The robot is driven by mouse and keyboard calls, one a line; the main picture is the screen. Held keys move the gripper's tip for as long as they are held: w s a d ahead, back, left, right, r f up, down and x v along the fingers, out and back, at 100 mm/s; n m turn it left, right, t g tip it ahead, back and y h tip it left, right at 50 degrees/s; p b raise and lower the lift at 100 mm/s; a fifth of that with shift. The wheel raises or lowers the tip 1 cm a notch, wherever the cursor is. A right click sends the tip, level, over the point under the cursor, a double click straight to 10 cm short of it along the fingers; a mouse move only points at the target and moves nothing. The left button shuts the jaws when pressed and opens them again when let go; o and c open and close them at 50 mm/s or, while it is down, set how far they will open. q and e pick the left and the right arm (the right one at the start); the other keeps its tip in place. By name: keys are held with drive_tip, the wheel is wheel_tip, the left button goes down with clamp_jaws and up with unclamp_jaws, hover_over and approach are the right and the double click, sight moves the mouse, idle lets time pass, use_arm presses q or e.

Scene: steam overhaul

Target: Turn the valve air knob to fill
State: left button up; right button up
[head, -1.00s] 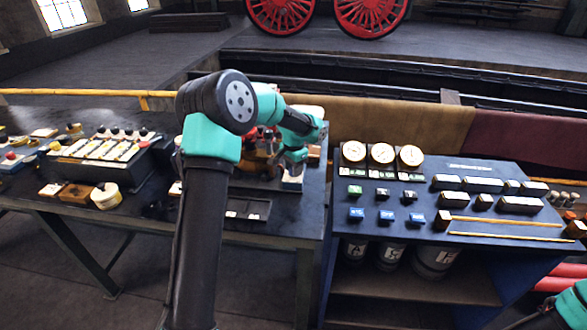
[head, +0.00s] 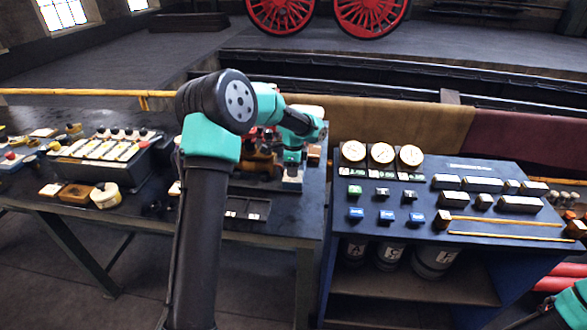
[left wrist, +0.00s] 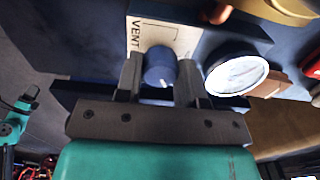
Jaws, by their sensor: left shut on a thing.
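A round blue knob (left wrist: 160,66) shows in the left wrist view, in front of a pale label plate (left wrist: 170,35) where the word VENT can be read. A small pale mark shows on the knob's near face. My left gripper (left wrist: 159,76) has one finger on each side of the knob and is shut on it. In the head view my left gripper (head: 292,172) is at the right part of the left bench, and the knob is hidden there. My right gripper is not in view; only part of my right arm shows at the lower right corner.
A white-faced round gauge (left wrist: 237,75) is close to the right finger in the left wrist view. A blue console (head: 430,178) with gauges and blocks stands right of the left bench (head: 140,215). A row of keys (head: 105,147) is on that bench.

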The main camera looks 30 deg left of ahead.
use_arm(q)
drive_tip(key=shift+m, duration=0.3)
drive_tip(key=o, duration=0.9)
drive_tip(key=shift+r, duration=0.1)
wheel_tip(320, 180, up, 17)
drive_tip(key=shift+r, duration=0.15)
idle(0.3)
idle(0.4)
